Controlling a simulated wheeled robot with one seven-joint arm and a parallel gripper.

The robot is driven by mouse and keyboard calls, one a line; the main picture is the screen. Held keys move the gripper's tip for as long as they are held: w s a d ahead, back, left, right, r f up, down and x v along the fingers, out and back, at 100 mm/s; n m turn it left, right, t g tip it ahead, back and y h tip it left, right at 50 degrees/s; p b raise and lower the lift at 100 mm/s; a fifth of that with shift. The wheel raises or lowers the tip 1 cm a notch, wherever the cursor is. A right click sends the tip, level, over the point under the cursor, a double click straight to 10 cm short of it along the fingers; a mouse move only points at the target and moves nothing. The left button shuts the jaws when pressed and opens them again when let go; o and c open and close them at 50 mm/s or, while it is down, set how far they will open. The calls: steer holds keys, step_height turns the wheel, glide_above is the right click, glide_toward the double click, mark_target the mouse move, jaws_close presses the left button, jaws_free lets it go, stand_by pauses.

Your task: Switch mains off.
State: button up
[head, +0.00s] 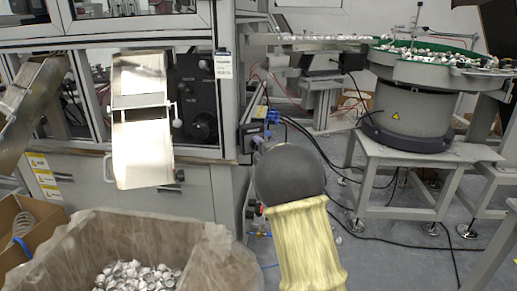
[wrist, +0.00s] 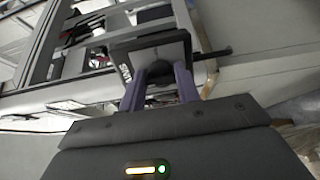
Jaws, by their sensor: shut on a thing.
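In the wrist view, my gripper (wrist: 160,88) has its two purple fingers on either side of a small dark knob (wrist: 159,74). It is shut on this knob, which I take to be the mains switch. The knob sits at the front of a dark box (wrist: 150,48) with white lettering on its side. The fingers hide part of the knob, and I cannot read its position. In the head view, my arm with its yellow sleeve and dark round joint reaches towards the machine's right corner. My gripper and the knob cannot be made out there.
The machine cabinet (head: 205,190) stands close on the left, with a metal chute (head: 143,150) on its front. A lined bin (head: 205,265) of caps stands in front. A bowl feeder (head: 415,95) on a grey table is at right, with cables (head: 390,190) over the floor.

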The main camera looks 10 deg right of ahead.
steer(key=o, duration=1)
steer(key=shift+c, duration=0.2)
steer(key=p+v, duration=0.2)
steer(key=v, duration=1.5)
steer(key=shift+s, duration=0.2)
steer(key=shift+f, duration=0.1)
